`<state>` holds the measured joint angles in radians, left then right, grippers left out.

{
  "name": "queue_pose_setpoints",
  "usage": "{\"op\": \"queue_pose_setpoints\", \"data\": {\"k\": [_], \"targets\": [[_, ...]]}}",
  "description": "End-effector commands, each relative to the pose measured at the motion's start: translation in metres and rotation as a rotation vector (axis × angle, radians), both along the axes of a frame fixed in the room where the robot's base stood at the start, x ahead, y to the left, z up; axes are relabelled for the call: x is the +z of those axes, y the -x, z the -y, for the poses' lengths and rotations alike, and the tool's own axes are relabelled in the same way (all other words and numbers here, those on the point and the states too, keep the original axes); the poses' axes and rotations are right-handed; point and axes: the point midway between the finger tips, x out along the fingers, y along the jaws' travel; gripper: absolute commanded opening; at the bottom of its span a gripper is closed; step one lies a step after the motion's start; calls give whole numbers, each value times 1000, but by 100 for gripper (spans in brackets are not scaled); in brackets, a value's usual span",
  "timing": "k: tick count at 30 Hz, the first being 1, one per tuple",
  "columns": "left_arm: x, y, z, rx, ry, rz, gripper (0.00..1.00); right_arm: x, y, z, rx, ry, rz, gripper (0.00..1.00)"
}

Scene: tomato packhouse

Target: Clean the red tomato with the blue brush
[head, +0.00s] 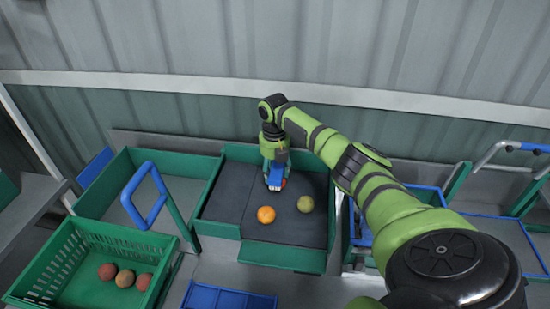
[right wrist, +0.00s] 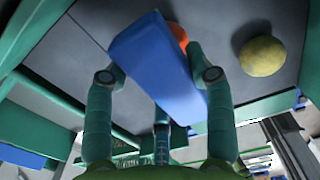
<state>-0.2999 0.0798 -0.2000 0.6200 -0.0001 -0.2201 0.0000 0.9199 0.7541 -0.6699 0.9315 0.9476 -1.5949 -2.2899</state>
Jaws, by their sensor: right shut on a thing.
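My right gripper (head: 274,168) points down over the dark sorting tray (head: 225,195) and is shut on the blue brush (head: 275,180). In the right wrist view the brush (right wrist: 155,62) is a long blue block between the fingers. A small red patch (head: 284,183) shows beside the brush's lower end; most of it is hidden, and I cannot tell if they touch. In the right wrist view a red-orange round thing (right wrist: 178,34) is partly hidden behind the brush. An orange tomato (head: 265,214) lies nearer on the tray. My left gripper is not in view.
A yellow-green tomato (head: 306,204) lies on the tray beside the orange one. A green crate (head: 62,262) with three reddish tomatoes (head: 125,278) stands at the left front. A blue handle (head: 143,195) rises left of the tray. A corrugated wall is close behind.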

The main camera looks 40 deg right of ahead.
Motion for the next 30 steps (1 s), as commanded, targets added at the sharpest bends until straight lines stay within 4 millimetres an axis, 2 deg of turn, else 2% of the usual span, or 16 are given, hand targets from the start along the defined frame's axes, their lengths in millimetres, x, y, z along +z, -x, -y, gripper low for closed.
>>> {"op": "queue_pose_setpoints", "data": {"k": [8, 17, 30], "targets": [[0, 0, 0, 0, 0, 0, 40, -4, 3, -3, 3, -5, -12, 28], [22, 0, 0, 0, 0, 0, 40, 22, 2, -2, 2, -4, -8, 28], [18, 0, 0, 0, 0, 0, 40, 54, 0, -1, 2, -2, -2, 28]]}}
